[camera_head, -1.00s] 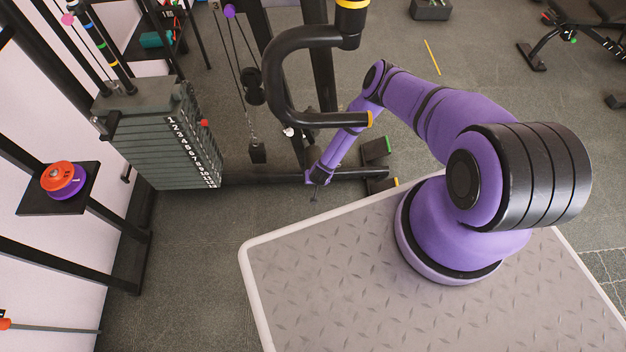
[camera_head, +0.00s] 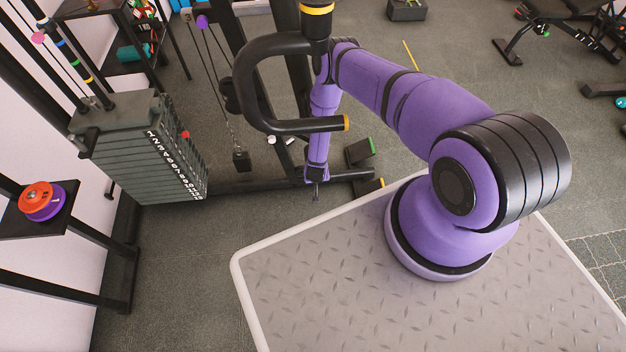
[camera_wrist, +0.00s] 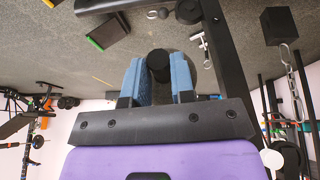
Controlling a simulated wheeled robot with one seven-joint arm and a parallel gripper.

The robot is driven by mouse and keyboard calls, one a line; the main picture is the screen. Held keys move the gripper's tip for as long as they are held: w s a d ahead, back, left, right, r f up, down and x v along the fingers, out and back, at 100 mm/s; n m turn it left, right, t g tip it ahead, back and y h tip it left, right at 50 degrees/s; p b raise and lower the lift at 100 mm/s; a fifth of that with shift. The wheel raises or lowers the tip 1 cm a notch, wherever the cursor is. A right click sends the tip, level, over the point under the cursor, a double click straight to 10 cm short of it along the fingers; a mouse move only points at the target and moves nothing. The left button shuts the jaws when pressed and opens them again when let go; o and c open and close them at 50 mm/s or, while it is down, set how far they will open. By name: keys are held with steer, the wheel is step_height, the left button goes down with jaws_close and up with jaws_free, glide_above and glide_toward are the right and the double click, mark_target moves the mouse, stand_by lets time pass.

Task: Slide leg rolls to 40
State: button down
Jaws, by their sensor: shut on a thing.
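My gripper (camera_head: 316,190) reaches down at the foot of the black machine frame in the head view. In the wrist view its blue-padded fingers (camera_wrist: 159,82) are shut on a dark cylinder (camera_wrist: 159,66). The cylinder is partly hidden between the pads, and I cannot tell whether it is the leg rolls or a knob for them. No scale or mark reading 40 can be made out.
A black bent handle (camera_head: 255,85) hangs close beside my forearm. A numbered weight stack (camera_head: 145,160) stands left, with a hanging cable weight (camera_head: 242,161) nearby. A low base bar (camera_head: 250,186) runs along the floor. Orange and purple plates (camera_head: 40,198) lie on a shelf.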

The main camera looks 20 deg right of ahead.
steer(key=shift+d+r, duration=0.2)
steer(key=shift+r, duration=0.15)
steer(key=c, duration=1)
jaws_free()
steer(key=shift+o, duration=0.2)
steer(key=shift+s+r, duration=0.1)
steer(key=v, duration=1)
steer(key=shift+r, duration=0.3)
steer(key=shift+s+a, duration=0.1)
